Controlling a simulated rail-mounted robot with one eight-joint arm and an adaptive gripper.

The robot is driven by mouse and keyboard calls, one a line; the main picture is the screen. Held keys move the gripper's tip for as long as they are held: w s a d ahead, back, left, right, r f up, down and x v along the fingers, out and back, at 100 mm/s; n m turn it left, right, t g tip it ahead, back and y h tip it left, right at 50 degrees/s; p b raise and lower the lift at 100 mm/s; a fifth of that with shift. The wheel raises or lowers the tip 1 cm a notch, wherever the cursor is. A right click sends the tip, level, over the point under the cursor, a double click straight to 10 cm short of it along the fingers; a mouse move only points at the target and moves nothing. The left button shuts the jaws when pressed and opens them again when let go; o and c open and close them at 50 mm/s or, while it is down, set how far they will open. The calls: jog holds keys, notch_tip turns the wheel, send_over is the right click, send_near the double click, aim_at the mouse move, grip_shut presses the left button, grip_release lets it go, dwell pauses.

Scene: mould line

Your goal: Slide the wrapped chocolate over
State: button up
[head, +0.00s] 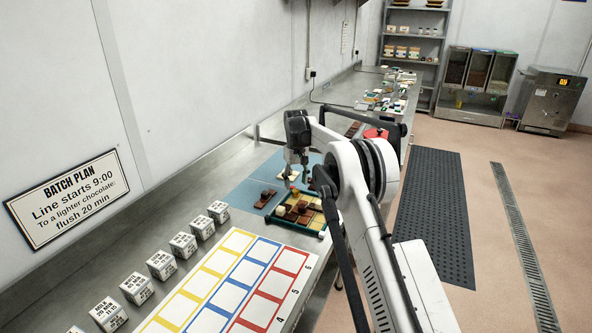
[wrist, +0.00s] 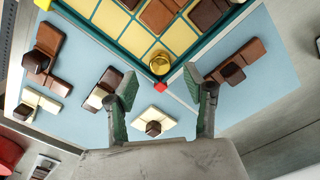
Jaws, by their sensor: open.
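The wrapped chocolate, a round gold-foil piece (wrist: 160,63), sits at the near corner of the green-rimmed board (wrist: 133,55) in the wrist view. A small red marker (wrist: 161,86) is at that corner's tip. My gripper (wrist: 163,92) is open, its two green-padded fingers apart on either side of the corner, with nothing between them held. The gold piece lies just beyond the fingertips, roughly centred between them. In the head view my gripper (head: 298,176) hangs over the board's (head: 323,234) far left corner; the gold piece is too small to make out surely there.
Dark, brown and cream chocolate pieces with knobs lie on the blue mat (wrist: 80,100) around the board, including a cream one (wrist: 153,121) near my fingers. White labelled cubes (head: 183,245) and a coloured grid sheet (head: 240,285) are on the bench. A wall stands left.

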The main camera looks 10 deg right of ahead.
aim_at(296, 190)
jog(key=shift+f, duration=1.8)
